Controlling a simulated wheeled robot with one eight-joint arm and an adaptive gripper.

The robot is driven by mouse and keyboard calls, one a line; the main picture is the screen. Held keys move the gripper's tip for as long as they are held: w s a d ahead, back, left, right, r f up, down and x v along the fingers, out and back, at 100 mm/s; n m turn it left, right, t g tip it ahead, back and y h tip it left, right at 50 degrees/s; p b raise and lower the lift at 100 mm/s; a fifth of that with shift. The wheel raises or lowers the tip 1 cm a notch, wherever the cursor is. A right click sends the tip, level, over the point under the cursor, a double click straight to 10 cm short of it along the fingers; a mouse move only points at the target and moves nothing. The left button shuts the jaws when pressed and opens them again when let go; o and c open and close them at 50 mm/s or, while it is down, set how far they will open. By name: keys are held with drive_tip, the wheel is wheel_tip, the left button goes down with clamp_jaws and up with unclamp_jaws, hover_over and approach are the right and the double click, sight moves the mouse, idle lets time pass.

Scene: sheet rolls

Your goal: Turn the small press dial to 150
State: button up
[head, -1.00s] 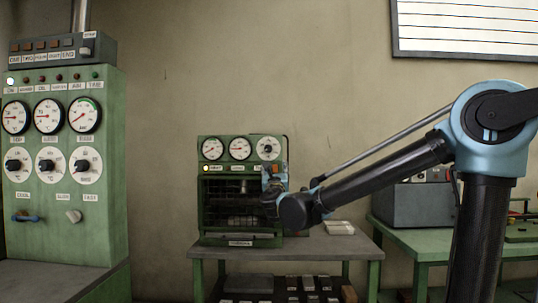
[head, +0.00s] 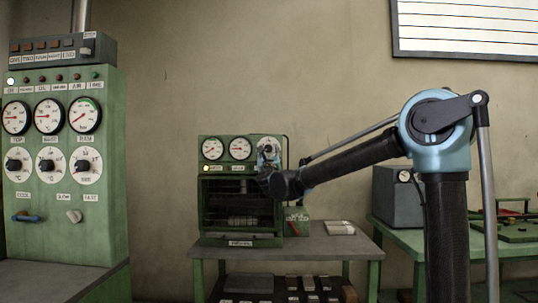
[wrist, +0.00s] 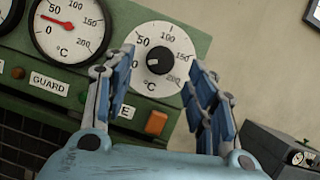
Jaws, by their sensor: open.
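The small press (head: 206,222) is a green cabinet on a table. Its dial (wrist: 150,36) is white, marked 0 to 200 °C, with a black knob (wrist: 159,60); a pale mark on the knob appears to point left, between 0 and 50. My gripper (wrist: 162,58) is open, its blue fingers on either side of the knob in the wrist view, with nothing held. I cannot tell whether they touch the dial face. In the head view my gripper (head: 267,158) partly covers the dial (head: 268,142) at the press's upper right.
A gauge (wrist: 68,27) with a red needle sits left of the dial. An orange button (wrist: 157,122) and a GUARD label (wrist: 49,84) lie below. A larger green panel (head: 65,220) stands at the left. A grey box (head: 398,198) stands on the right table.

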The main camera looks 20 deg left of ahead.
sight(268, 149)
drive_tip(key=shift+x, duration=1.95)
drive_tip(key=c, duration=1.1)
